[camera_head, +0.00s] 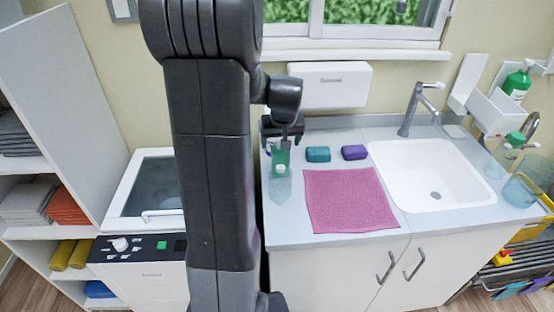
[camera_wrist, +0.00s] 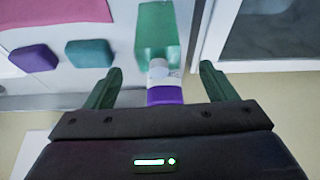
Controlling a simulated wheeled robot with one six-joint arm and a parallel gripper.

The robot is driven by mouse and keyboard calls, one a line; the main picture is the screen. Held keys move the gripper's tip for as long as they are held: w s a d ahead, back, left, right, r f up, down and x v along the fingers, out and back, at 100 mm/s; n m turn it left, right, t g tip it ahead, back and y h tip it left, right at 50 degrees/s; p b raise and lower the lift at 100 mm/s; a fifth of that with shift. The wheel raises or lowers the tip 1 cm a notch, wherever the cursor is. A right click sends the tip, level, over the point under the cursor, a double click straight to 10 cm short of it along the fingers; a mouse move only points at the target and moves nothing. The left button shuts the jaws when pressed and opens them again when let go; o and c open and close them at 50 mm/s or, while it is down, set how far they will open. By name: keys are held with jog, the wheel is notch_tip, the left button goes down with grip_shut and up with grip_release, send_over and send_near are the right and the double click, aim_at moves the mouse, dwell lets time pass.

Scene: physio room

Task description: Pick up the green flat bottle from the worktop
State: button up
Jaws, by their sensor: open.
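The green flat bottle (camera_wrist: 157,32) shows in the wrist view at top centre, ahead of and between my fingers. A white neck-like part (camera_wrist: 158,69) and a purple part (camera_wrist: 165,95) lie in line with it, nearer my palm; I cannot tell if both belong to it. In the head view the green bottle (camera_head: 281,157) is at the left end of the worktop (camera_head: 292,233), just below my gripper (camera_head: 284,141). My gripper (camera_wrist: 156,77) is open, with its fingers apart on either side and no visible grip.
A teal block (camera_head: 318,154) and a purple block (camera_head: 354,152) lie right of the bottle. A pink cloth (camera_head: 348,200) and the sink (camera_head: 432,177) are further right. The wall with a white dispenser (camera_head: 330,85) is behind. A white-lidded unit (camera_head: 148,190) stands left.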

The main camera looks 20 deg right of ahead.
aim_at(280, 154)
jog(key=shift+x, duration=1.5)
jog(key=shift+s+p+x, duration=0.15)
jog(key=shift+p+x, duration=0.3)
jog(key=shift+x, duration=0.85)
jog(key=shift+s+p+x, duration=0.1)
jog(key=shift+p+x, duration=0.35)
jog(key=shift+x, duration=0.8)
jog(key=shift+f, duration=0.1)
